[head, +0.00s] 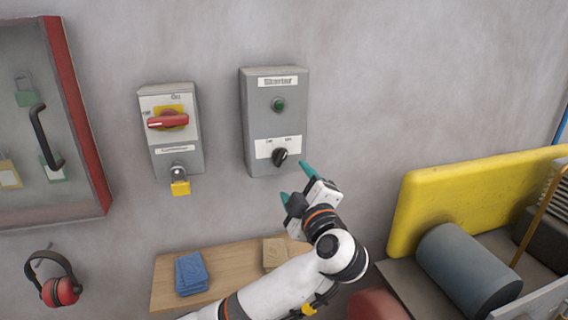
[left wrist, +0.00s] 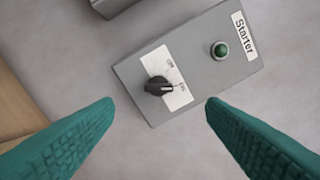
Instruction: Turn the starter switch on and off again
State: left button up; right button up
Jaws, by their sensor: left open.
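The grey starter box (head: 275,122) hangs on the wall and carries a "Starter" label. Its black rotary switch (head: 280,156) sits on a white plate at the bottom, and the knob appears turned toward the right-hand "On" mark. A green lamp (head: 278,105) is above it; I cannot tell whether it is lit. My left gripper (head: 297,184) is open and empty, just below and right of the switch, apart from it. In the left wrist view the switch (left wrist: 158,86) shows between and beyond the teal fingertips (left wrist: 159,102). My right gripper is out of view.
A box with a red handle (head: 168,121) and a yellow-tagged padlock (head: 180,187) hang to the left. Below is a wooden shelf (head: 225,270) with blue cloths (head: 191,273). A yellow machine guard (head: 470,195) stands right. The wall around the starter box is clear.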

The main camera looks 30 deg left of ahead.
aim_at(281, 160)
pick_arm(q)
jog(key=p+x, duration=0.2)
jog(key=x, duration=0.9)
jog(key=shift+w+a+f, duration=0.1)
jog(key=shift+w+a, duration=0.1)
jog(key=shift+c, duration=0.9)
jog(key=c, duration=0.8)
